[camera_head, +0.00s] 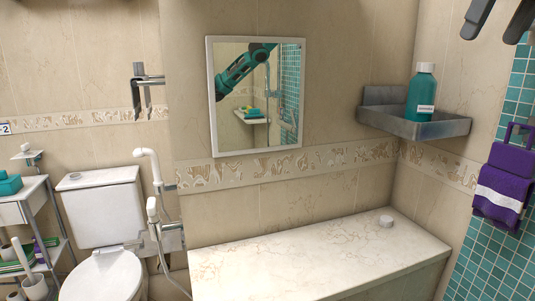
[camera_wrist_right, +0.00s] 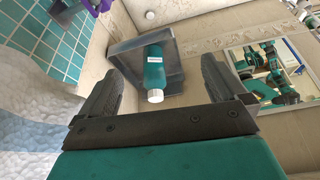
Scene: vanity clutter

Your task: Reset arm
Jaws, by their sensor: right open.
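My right gripper (camera_head: 499,20) is at the top right edge of the head view, with two dark fingers spread apart and nothing between them. It also shows in the right wrist view (camera_wrist_right: 158,82), open and empty. A teal bottle with a white cap and white label (camera_head: 421,93) stands on the grey metal corner shelf (camera_head: 436,129). In the wrist view the bottle (camera_wrist_right: 154,68) appears between the fingers but lies beyond them, apart from the gripper. My left gripper is not in view.
A framed mirror (camera_head: 258,110) reflects a teal arm. A purple towel (camera_head: 502,187) hangs at right. A toilet (camera_head: 103,215) and a side rack (camera_head: 25,210) stand at left.

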